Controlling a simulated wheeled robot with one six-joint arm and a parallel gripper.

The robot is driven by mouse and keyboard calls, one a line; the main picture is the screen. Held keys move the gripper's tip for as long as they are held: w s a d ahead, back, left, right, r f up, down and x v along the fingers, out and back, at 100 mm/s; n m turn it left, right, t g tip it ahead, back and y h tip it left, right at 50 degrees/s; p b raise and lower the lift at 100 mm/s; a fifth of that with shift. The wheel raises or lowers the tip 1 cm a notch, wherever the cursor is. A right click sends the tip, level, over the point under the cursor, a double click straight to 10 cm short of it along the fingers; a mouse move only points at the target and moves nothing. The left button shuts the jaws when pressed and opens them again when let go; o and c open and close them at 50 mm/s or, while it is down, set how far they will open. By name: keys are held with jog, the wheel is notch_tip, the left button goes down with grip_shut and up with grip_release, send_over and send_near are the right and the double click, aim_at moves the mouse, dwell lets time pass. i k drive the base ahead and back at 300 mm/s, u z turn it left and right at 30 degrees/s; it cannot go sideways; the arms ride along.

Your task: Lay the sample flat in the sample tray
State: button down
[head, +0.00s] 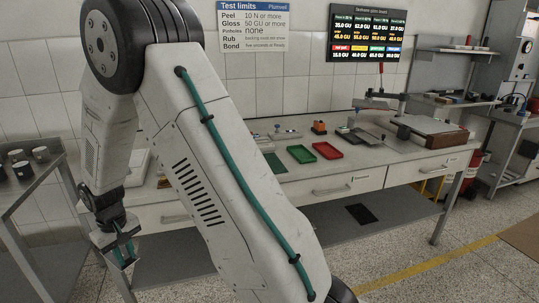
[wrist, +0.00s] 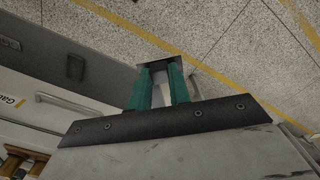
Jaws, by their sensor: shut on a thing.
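My gripper (head: 122,256) hangs low at the left in the head view, in front of the bench and below its top. In the wrist view its green-padded fingers (wrist: 159,88) are shut on a thin pale grey piece, the sample (wrist: 161,94), seen mostly edge-on and partly hidden by the fingers. I cannot tell which one is the sample tray.
The white bench (head: 400,166) has drawers and a grey lower shelf (head: 350,231). A metal side table (head: 22,195) with several dark cups stands left. Open floor lies in front.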

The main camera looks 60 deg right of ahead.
aim_at(327, 150)
jog(key=u, duration=1.45)
jog(key=k, duration=2.4)
jog(key=z, duration=1.4)
